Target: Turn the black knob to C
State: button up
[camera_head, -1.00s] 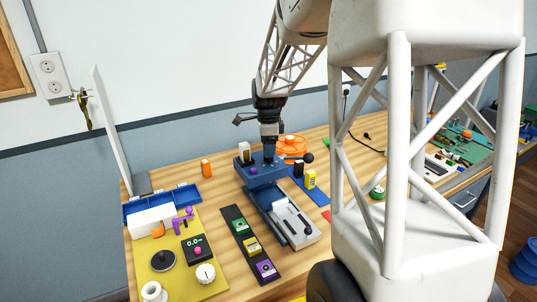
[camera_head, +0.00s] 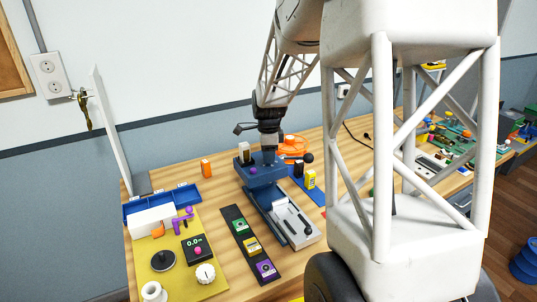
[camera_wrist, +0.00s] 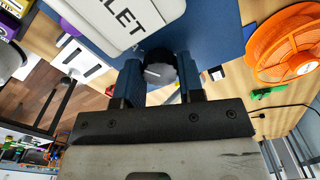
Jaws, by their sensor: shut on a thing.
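The black knob (camera_wrist: 160,72) shows in the wrist view, with a light pointer line on its face. It sits on a blue machine, by a white label plate (camera_wrist: 120,18) of which the letters "LET" show. My gripper (camera_wrist: 158,84) is shut on the knob, one finger on each side. In the head view my gripper (camera_head: 268,150) reaches down onto the top of the blue machine (camera_head: 264,174), and the knob is hidden there. I cannot make out a letter C in either view.
An orange reel (camera_head: 294,145) stands just behind the machine. A lever with a black ball (camera_head: 308,158) sticks out to its right. A dark strip (camera_head: 247,245) with several coloured cards and a yellow board (camera_head: 184,262) lie to the left.

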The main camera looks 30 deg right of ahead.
jog(key=shift+c, duration=0.2)
jog(key=n, duration=1.1)
jog(key=shift+n, duration=0.4)
jog(key=n, duration=1.1)
jog(key=shift+n, duration=0.4)
jog(key=o, duration=0.9)
jog(key=shift+r, duration=0.1)
